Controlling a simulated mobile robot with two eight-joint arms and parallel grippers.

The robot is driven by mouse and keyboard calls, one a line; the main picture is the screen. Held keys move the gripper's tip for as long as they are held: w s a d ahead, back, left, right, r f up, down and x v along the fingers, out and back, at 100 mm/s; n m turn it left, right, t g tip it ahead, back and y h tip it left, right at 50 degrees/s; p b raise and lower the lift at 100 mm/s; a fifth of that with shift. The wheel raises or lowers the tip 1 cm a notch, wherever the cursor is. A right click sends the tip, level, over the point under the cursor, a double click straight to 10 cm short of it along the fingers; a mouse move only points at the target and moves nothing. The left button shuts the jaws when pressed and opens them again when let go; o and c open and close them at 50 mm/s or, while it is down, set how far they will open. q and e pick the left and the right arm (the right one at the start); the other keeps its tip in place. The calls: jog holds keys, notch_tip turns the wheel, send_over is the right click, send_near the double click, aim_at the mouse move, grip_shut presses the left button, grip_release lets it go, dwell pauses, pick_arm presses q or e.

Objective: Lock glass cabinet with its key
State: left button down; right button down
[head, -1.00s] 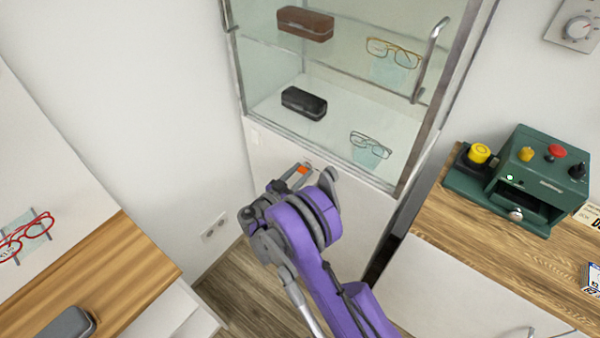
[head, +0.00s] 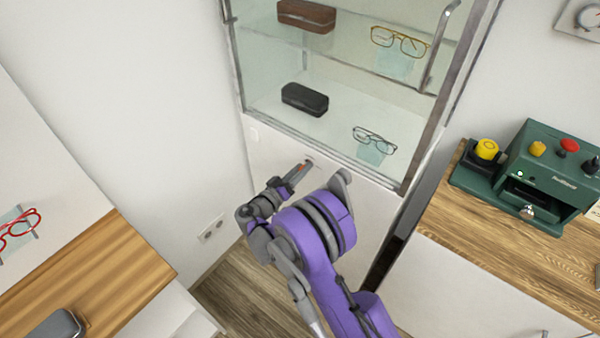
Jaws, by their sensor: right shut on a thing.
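The glass cabinet (head: 300,128) stands in the upper middle of the head view, with a glass front in a metal frame above a white lower panel. Its upright handle (head: 440,50) is at the right. The glass front looks closed. My right gripper (head: 298,172), on the purple arm, is in front of the white panel, just below the frame's bottom edge. It is shut on a small orange piece, seemingly the key (head: 301,166), mostly hidden by the fingers. I cannot tell whether the key is in a lock. My left gripper is not in view.
Inside the cabinet are a brown case (head: 306,16), a black case (head: 304,99) and two pairs of glasses (head: 398,42). A green machine (head: 535,175) stands on the right wooden counter. The left wooden counter (head: 110,265) holds a grey case (head: 55,327) and red glasses (head: 18,230).

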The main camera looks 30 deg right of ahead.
jog(key=n+b, duration=0.1)
jog(key=n, duration=0.2)
jog(key=n+b, duration=0.1)
jog(key=n, duration=0.3)
jog(key=n+b, duration=0.1)
jog(key=n, duration=0.2)
jog(key=shift+w+f+n+b, duration=0.1)
jog(key=shift+f+n+b, duration=0.15)
jog(key=shift+n+b, duration=0.05)
dwell(0.4)
jog(key=shift+c, duration=2)
grip_release()
jog(key=shift+a, duration=0.1)
jog(key=v, duration=1)
jog(key=shift+s+a+p, duration=0.2)
jog(key=shift+a+p, duration=0.1)
